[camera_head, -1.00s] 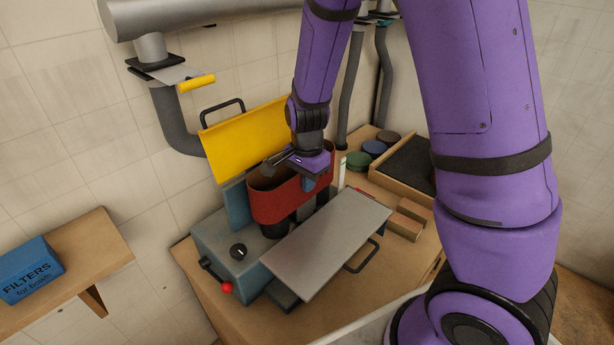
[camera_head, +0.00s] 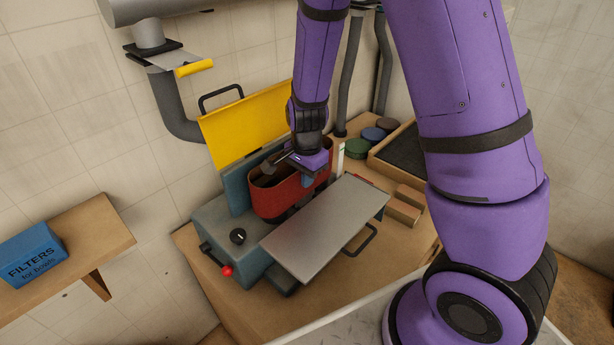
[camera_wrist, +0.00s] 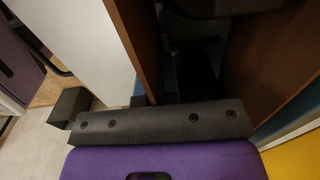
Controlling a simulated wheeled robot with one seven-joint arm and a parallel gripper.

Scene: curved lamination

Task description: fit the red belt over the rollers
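The red belt (camera_head: 290,196) is a standing oval loop on the blue-grey sander, between the raised yellow cover (camera_head: 245,130) and the grey table plate (camera_head: 325,228). Its lower edge is close to the machine top. The dark rollers are mostly hidden by the belt in the head view; one dark roller (camera_wrist: 195,72) shows inside the loop in the wrist view. The belt's brown inner face (camera_wrist: 270,55) shows in the wrist view. Full seating cannot be told.
Wooden blocks (camera_head: 404,206), round discs (camera_head: 356,148) and a framed dark tray (camera_head: 402,155) lie at the right. A blue filter box (camera_head: 30,258) sits on the left shelf.

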